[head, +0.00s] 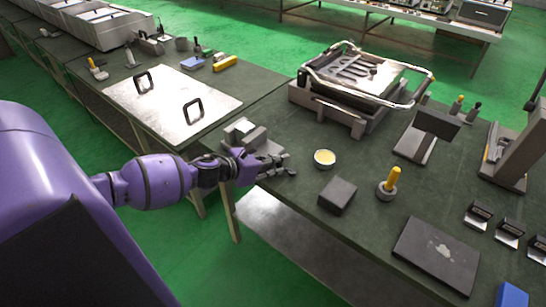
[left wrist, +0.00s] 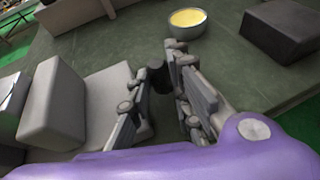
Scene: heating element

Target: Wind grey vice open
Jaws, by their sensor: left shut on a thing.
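The grey vice (head: 258,140) stands near the left corner of the dark green-topped table, with its blocky jaws up. In the left wrist view its grey body (left wrist: 105,98) fills the left side. My left gripper (head: 287,165) is low beside the vice, on its near side by the table edge. In the left wrist view my left gripper (left wrist: 160,72) has its fingers close around a small dark part (left wrist: 159,80), which looks like the vice's handle. Most of that part is hidden by the fingers. My right gripper is not in view.
A round tin with yellow contents (head: 324,158) and a dark block (head: 338,194) stand to the right of the gripper. A metal frame device (head: 355,80) sits behind. A metal plate with handles (head: 170,102) lies at left.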

